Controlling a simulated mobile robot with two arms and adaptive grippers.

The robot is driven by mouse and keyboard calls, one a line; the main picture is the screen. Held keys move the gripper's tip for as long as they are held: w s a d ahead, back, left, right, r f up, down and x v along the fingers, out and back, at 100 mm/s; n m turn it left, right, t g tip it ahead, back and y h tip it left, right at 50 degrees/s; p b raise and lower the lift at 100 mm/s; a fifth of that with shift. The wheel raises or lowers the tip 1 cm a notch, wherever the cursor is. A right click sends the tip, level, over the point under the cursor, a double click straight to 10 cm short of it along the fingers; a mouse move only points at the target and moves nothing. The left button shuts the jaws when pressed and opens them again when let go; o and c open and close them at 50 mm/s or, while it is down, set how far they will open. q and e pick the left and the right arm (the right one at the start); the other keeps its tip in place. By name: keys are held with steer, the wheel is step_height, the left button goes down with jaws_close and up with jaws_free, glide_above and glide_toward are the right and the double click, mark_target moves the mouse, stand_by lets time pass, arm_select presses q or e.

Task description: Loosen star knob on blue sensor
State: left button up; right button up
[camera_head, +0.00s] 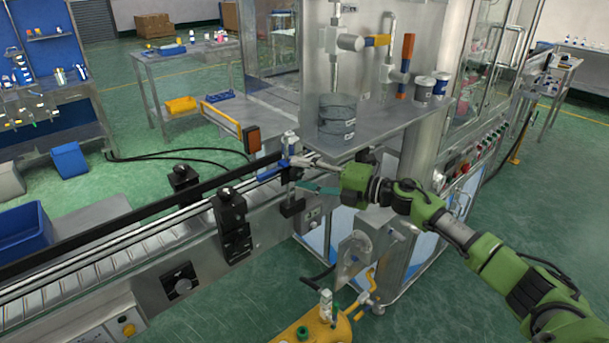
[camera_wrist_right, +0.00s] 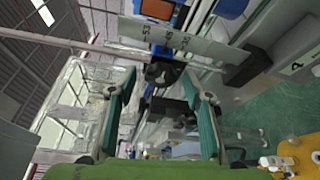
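My right gripper (camera_head: 296,173) reaches in from the right to the conveyor's edge, with its fingers spread. In the right wrist view the gripper (camera_wrist_right: 160,82) shows two teal finger pads wide apart. A black knob (camera_wrist_right: 160,73) appears between the fingertips, with no visible contact on either side; its exact distance is unclear. Blue parts (camera_wrist_right: 187,53) of what looks like the sensor show just beyond it. In the head view a small upright post (camera_head: 290,143) stands at the fingertips, and the knob cannot be made out clearly there. My left gripper is out of view.
The conveyor (camera_head: 150,240) with its rails runs to the lower left. A steel machine shelf (camera_head: 375,125) lies above right. A yellow tank (camera_head: 318,327) stands on the floor below.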

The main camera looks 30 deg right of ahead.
steer(key=shift+s+d, duration=0.35)
steer(key=shift+s, duration=0.1)
steer(key=v, duration=1)
steer(key=shift+s+d+r, duration=0.15)
steer(key=shift+s, duration=0.25)
